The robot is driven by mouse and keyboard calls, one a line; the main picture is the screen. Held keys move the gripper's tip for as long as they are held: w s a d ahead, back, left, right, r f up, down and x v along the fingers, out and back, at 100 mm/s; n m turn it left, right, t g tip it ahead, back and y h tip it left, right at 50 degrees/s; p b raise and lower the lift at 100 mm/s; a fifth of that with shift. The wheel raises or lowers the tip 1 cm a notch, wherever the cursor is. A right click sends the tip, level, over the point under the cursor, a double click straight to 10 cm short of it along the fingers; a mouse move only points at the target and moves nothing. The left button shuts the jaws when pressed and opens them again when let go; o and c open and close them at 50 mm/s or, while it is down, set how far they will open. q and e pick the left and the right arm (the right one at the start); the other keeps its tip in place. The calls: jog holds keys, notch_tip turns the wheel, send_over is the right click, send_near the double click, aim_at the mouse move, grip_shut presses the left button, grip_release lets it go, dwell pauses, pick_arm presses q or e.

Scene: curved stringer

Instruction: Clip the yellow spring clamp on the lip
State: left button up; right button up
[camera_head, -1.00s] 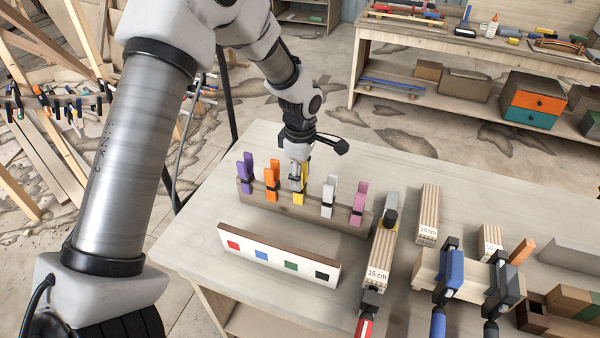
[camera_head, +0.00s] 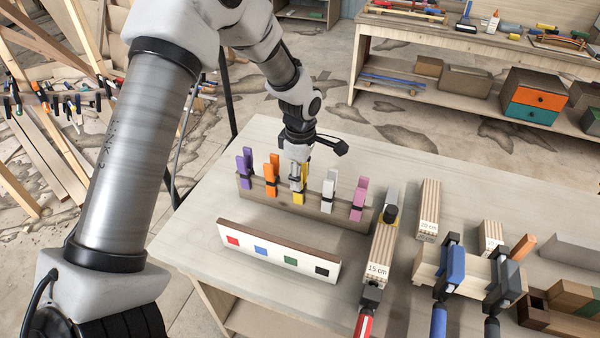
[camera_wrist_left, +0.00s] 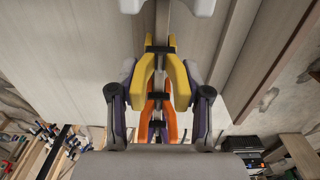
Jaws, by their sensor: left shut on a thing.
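The yellow spring clamp (camera_head: 299,196) stands upright on a long wooden rail (camera_head: 330,214), in the middle of a row of clamps. My left gripper (camera_head: 298,172) comes down on it from above and is shut on its upper part. In the left wrist view the yellow clamp (camera_wrist_left: 146,72) is between the gripper's fingers (camera_wrist_left: 160,84), with its jaws at the rail. My right gripper is not in view. I cannot tell which edge is the lip.
A purple clamp (camera_head: 246,168), an orange clamp (camera_head: 272,176), a white clamp (camera_head: 329,193) and a pink clamp (camera_head: 358,198) share the rail. A white-faced board with coloured squares (camera_head: 278,254) stands in front. Wood bundles (camera_head: 381,250) and bar clamps (camera_head: 450,270) crowd the right.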

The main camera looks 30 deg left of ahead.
pick_arm(q)
jog(key=o, duration=1.5)
jog(key=shift+c, duration=0.2)
notch_tip(320, 180, up, 12)
jog(key=shift+d, duration=0.1)
